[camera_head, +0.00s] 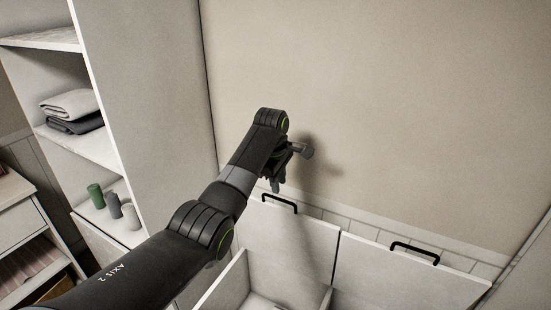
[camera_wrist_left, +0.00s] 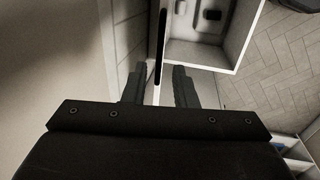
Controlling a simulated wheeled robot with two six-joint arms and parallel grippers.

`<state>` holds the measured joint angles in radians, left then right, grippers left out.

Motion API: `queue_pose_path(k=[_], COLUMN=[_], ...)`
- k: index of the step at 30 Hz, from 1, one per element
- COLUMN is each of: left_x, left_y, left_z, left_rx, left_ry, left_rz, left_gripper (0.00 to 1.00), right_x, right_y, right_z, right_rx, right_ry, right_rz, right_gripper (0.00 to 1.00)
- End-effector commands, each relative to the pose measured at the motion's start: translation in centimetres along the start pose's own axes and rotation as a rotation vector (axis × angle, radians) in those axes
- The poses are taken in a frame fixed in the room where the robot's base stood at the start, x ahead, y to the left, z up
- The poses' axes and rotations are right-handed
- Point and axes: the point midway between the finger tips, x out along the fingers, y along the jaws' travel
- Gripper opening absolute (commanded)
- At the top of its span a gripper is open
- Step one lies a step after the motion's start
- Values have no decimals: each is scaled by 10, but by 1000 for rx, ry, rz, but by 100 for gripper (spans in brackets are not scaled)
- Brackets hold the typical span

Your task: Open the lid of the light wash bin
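Two white bin lids stand raised near the back wall: the left lid (camera_head: 290,245) with a black handle (camera_head: 280,203) by its top edge, and the right lid (camera_head: 395,280) with a black handle (camera_head: 415,252). No label shows which bin is for light wash. My left gripper (camera_head: 284,170) is just above the left lid's top edge. In the left wrist view the left gripper (camera_wrist_left: 158,88) has its two fingers apart, with the lid's thin edge between them and the black handle (camera_wrist_left: 160,45) just beyond. Whether they touch the lid is unclear. My right gripper is not in view.
The open bin (camera_wrist_left: 230,60) shows dark items inside in the left wrist view. White shelves (camera_head: 90,150) at the left hold folded cloths (camera_head: 72,107) and several small cylinders (camera_head: 113,205). The beige wall (camera_head: 400,110) is close behind my gripper.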

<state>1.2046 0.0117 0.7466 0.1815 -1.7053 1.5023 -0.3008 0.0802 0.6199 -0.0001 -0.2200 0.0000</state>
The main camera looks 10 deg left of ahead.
Motion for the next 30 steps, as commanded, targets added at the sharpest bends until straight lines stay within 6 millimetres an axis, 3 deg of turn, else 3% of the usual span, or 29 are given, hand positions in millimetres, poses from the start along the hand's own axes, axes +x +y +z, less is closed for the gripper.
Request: queue_pose_path(k=[6,13,25,30], left_x=[-49,-80,-86,-66], left_y=[0,0,0,-9], left_z=[-1,0,0,-6], left_rx=[-1,0,-1,26], left_ry=[1,0,-1,-4], left_rz=[4,1,-2,0], left_gripper=[25,25,25,25], right_x=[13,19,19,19], right_y=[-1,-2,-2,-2], right_z=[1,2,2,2], right_rx=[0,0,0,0], right_ry=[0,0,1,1], right_rz=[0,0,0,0], right_gripper=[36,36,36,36])
